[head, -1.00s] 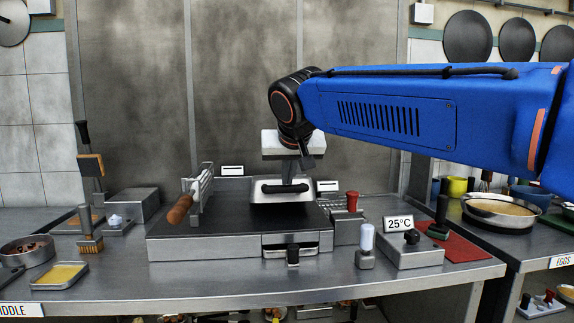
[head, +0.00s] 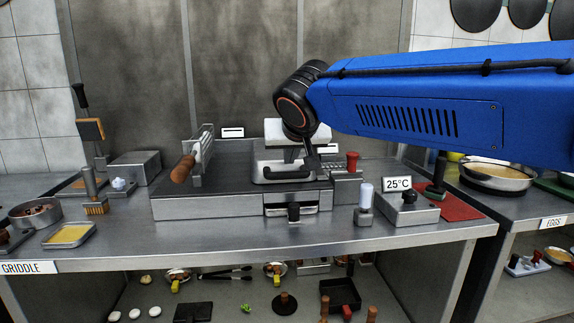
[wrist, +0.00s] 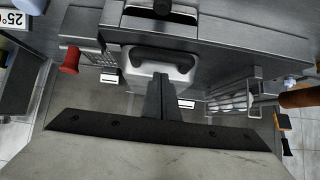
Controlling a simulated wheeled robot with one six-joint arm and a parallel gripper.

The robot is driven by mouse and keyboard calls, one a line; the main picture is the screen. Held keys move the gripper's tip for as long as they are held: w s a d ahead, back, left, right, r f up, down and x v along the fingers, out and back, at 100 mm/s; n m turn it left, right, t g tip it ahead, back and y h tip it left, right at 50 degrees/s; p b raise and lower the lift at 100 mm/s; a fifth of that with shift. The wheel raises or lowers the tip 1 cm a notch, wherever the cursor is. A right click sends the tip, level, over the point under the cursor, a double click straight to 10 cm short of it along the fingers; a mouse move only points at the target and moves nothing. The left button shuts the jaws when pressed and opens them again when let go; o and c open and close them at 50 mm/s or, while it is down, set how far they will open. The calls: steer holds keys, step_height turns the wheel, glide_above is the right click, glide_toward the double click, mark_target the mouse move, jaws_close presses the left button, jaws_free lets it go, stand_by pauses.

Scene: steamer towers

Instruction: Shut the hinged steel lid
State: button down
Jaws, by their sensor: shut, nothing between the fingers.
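The steel lid (head: 268,174) is a pale metal piece with a black bar handle (head: 287,173) at its front, at the right rear of the black griddle (head: 225,182). It looks low over the griddle; I cannot tell whether it is fully down. In the wrist view the lid (wrist: 135,72) and its handle (wrist: 160,57) lie just beyond my fingertips. My gripper (head: 311,164) is shut and empty, pointing down at the rear part of the lid. Its dark fingers (wrist: 159,80) overlap the lid in the wrist view; contact cannot be told. The lid's hinge is hidden.
A ribbed plate with a wooden handle (head: 183,168) stands raised on the griddle's left. A red-knobbed item (head: 352,162), a white-handled piece (head: 365,196) and a 25°C display box (head: 404,206) stand to the right. The counter's front strip is mostly clear.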

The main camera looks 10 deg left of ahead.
steer(key=v, duration=1.1)
steer(key=s+d+f+m+g+h, duration=0.1)
steer(key=s+d+f, duration=0.1)
steer(key=d+f, duration=0.75)
steer(key=s+d+f+g+h, duration=0.1)
steer(key=s+d+f+h, duration=0.3)
steer(key=d, duration=1)
steer(key=s+d+f+m+g+y, duration=0.1)
steer(key=s+d+f, duration=0.5)
steer(key=f, duration=0.4)
steer(key=s+d+f+m+g+y, duration=0.1)
steer(key=s+d+f+g, duration=0.1)
steer(key=s+d+f, duration=0.4)
steer(key=s+f, duration=0.3)
steer(key=f, duration=0.1)
steer(key=shift+d+f, duration=0.2)
steer(key=shift+f, duration=0.15)
steer(key=shift+s, duration=0.1)
